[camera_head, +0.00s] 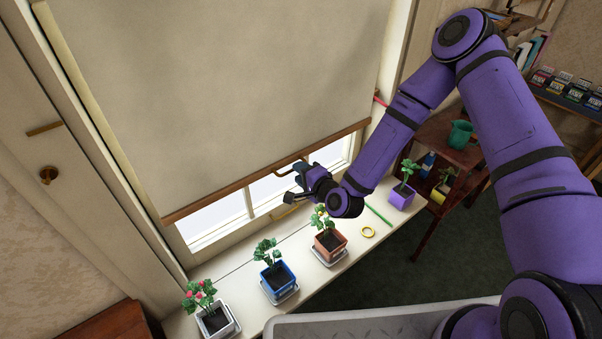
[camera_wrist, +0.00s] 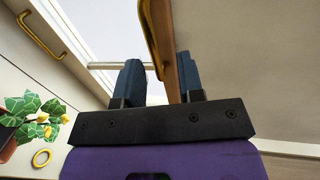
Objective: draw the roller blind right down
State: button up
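The cream roller blind (camera_head: 225,95) hangs partly down over the window, and a strip of bright glass (camera_head: 215,218) shows below its wooden bottom bar (camera_head: 235,188). A brass pull handle (camera_head: 287,170) sits on the bar; the handle also shows in the wrist view (camera_wrist: 152,35). My gripper (camera_head: 298,186) is at the bar, beside the handle. In the wrist view my gripper (camera_wrist: 160,82) has its two dark fingers apart, with the handle's end and the bar's edge appearing between them. A gap shows beside the left finger; contact with the right finger is unclear.
Below the window, the sill holds potted plants: white pot (camera_head: 215,320), blue pot (camera_head: 277,277), terracotta pot (camera_head: 328,243) and purple pot (camera_head: 401,198). A yellow ring (camera_head: 368,232) and green stick (camera_head: 378,215) lie there. Another brass handle (camera_wrist: 40,35) is on the window frame.

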jog(key=f+v, duration=0.1)
jog(key=v, duration=0.5)
jog(key=x, duration=1)
jog(key=shift+w+r, duration=0.1)
jog(key=shift+r, duration=0.1)
grip_shut()
